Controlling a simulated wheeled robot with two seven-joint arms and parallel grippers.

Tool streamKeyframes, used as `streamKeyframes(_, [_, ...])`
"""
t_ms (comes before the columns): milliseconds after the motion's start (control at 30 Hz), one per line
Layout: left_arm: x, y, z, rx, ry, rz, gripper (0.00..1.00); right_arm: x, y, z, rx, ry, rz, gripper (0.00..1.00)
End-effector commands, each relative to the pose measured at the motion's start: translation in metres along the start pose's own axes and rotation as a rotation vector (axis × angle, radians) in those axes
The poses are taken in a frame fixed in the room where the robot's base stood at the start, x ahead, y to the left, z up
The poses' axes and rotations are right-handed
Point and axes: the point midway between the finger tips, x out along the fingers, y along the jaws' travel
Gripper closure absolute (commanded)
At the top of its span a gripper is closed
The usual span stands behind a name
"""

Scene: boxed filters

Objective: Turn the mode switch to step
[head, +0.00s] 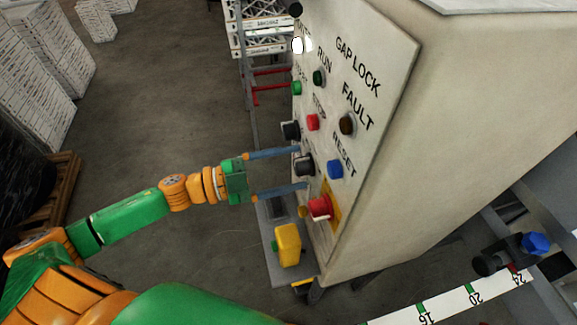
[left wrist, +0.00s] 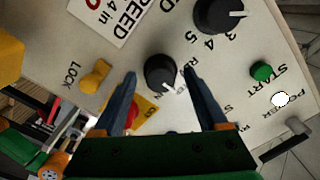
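The mode switch appears to be the black knob (head: 303,163) on the side panel of the cream cabinet. It also shows in the left wrist view (left wrist: 159,72), with a white pointer toward the lower right. The lettering around it is partly hidden, so I cannot read its setting. My left gripper (head: 303,168) is open, with one blue-grey finger on either side of this knob. In the left wrist view its fingertips (left wrist: 160,74) show a small gap to the knob on both sides. My right gripper is not in view.
Close by are a red emergency button (head: 320,207), a blue reset button (head: 335,169), a second black knob (left wrist: 217,14) with numbers and a yellow lock switch (left wrist: 95,76). A yellow box (head: 288,245) sits below the panel. The floor left of the cabinet is open.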

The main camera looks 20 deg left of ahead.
Motion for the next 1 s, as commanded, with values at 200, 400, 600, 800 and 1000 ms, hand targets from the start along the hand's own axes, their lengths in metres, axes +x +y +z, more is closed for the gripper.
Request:
streamKeyframes(200, [-0.003, 0.001, 0.001, -0.002, -0.001, 0.0, 0.24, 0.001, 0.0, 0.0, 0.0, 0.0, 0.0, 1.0])
streamKeyframes(400, [-0.03, 0.003, 0.002, -0.004, -0.005, 0.004, 0.24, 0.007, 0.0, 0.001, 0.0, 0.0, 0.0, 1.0])
streamKeyframes(600, [-0.06, 0.0, 0.0, -0.005, -0.004, 0.002, 0.24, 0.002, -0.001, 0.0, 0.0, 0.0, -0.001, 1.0])
streamKeyframes(800, [-0.071, 0.0, 0.0, -0.001, 0.0, 0.0, 0.24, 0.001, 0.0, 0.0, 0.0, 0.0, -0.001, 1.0])
streamKeyframes(1000, [-0.071, 0.0, 0.0, 0.0, 0.0, 0.0, 0.24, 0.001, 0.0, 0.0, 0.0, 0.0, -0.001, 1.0])
